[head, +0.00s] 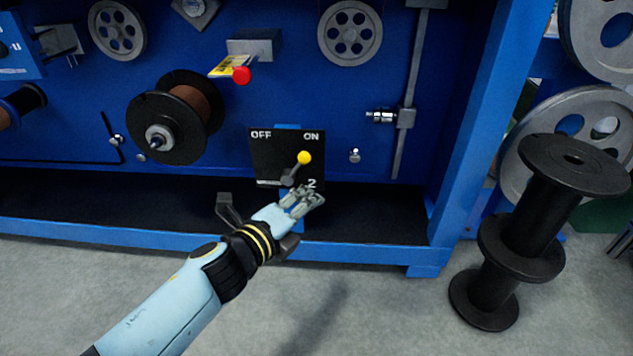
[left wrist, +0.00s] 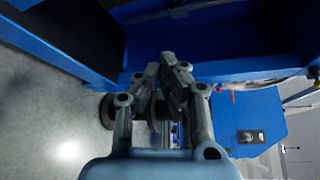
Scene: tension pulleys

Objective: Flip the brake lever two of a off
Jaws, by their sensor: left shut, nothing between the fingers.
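The brake lever, with a yellow ball knob (head: 304,158), stands on a black plate (head: 262,160) marked OFF on the left, ON on the right and 2 at the lower right. The lever leans right, with its knob under the ON mark. My left gripper (head: 308,199) is shut and empty, at the lower right corner of the plate, just below the lever. In the head view it looks close to the lever, but I cannot tell the gap in depth. In the left wrist view the closed fingers (left wrist: 157,75) show, and I cannot make out the lever. My right gripper is not in view.
A red knob (head: 241,75) with a yellow tag juts out above the plate. A wire spool (head: 178,117) sits to its left. A vertical grey rod (head: 410,90) is at the right. Black spools (head: 533,215) stand on the floor by the blue frame (head: 430,258).

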